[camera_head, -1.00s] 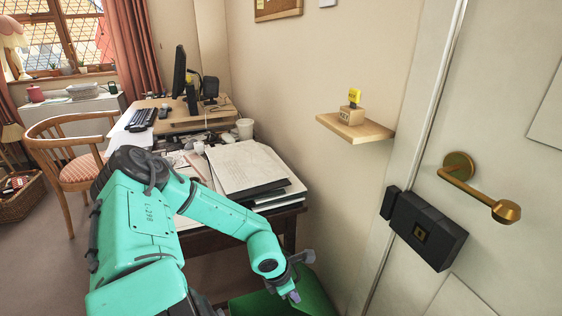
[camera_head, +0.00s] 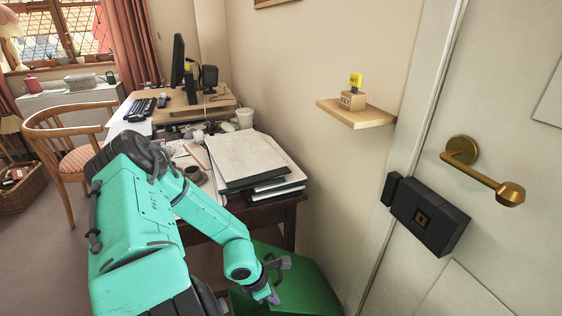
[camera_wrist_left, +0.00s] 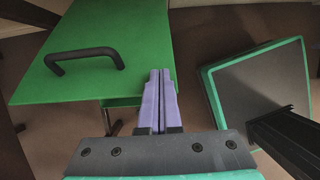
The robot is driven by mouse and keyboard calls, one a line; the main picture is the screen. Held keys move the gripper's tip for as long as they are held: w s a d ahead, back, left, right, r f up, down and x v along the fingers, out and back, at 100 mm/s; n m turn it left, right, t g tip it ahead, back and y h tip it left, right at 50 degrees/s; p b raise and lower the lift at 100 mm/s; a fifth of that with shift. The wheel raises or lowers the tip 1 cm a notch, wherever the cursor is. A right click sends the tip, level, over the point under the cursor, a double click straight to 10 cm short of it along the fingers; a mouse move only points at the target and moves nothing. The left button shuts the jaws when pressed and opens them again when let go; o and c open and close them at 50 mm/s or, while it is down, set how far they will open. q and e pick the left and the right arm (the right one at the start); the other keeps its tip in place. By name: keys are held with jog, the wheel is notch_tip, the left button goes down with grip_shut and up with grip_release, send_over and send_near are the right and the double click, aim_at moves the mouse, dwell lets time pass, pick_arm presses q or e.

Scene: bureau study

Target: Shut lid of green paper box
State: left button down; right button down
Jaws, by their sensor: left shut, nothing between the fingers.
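The green paper box (camera_head: 312,285) stands low beside the desk's near end, at the bottom of the head view. My left gripper (camera_head: 273,297) is in front of it in that view and hides part of it. In the left wrist view, a flat green panel of the box (camera_wrist_left: 140,35) with a black bar handle (camera_wrist_left: 85,58) fills the upper left. My left gripper (camera_wrist_left: 160,75) is shut and empty, its purple fingertips by the panel's right edge. I cannot tell whether they touch it, nor how far the lid is open. My right gripper is out of view.
The desk (camera_head: 288,200) with stacked papers (camera_head: 245,160) rises behind the box. A wall shelf (camera_head: 355,113) and a white door with a brass handle (camera_head: 480,175) are at right. A wooden chair (camera_head: 70,150) stands at left on open floor.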

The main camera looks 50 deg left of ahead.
pick_arm(q)
jog(key=shift+s+a+f, duration=0.15)
jog(key=shift+s+f, duration=0.25)
jog(key=shift+f, duration=0.15)
jog(key=shift+s+f, duration=0.1)
jog(key=shift+s, duration=0.2)
jog(key=s+a+f+b, duration=0.1)
jog(key=s+f+b, duration=0.2)
jog(key=f+b, duration=0.2)
jog(key=shift+s+a+b, duration=0.15)
jog(key=shift+s+b, duration=0.15)
jog(key=shift+b, duration=0.05)
notch_tip(320, 180, up, 7)
jog(key=p, duration=0.7)
